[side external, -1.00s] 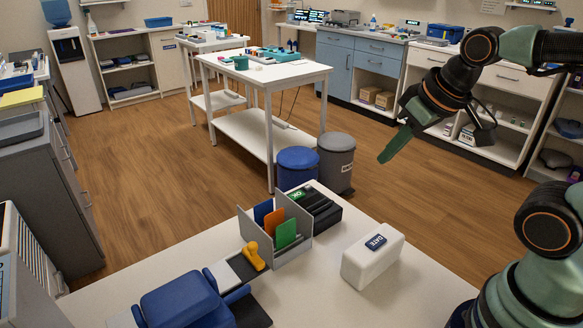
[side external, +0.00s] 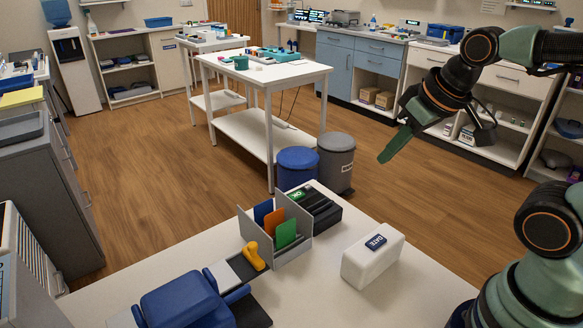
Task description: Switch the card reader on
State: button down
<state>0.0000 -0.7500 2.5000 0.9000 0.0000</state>
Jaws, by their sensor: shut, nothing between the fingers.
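A black device (side external: 326,213) stands on the near white table, behind and to the right of a grey card holder. A green label or key reading "ON" (side external: 297,195) shows on its left part, and dark slots or keys run along its top. It looks like the card reader; the holder hides part of its left side. My gripper (side external: 390,150) is high at the right, with its green fingers shut and empty, pointing down and left. In the picture it is above and right of the black device, clear of it.
The grey holder (side external: 296,250) holds blue, orange and green cards. A yellow-orange handle (side external: 254,256) stands left of it, near a blue padded device (side external: 180,305). A white block labelled "DATE" (side external: 370,262) sits right. Bare tabletop lies in front. Two bins (side external: 336,165) stand behind.

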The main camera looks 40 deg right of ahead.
dwell(0.5)
jog(key=g, duration=0.6)
send_over(308, 187)
jog(key=shift+f, duration=2.9)
notch_tip(308, 187, down, 14)
jog(key=shift+f, duration=0.1)
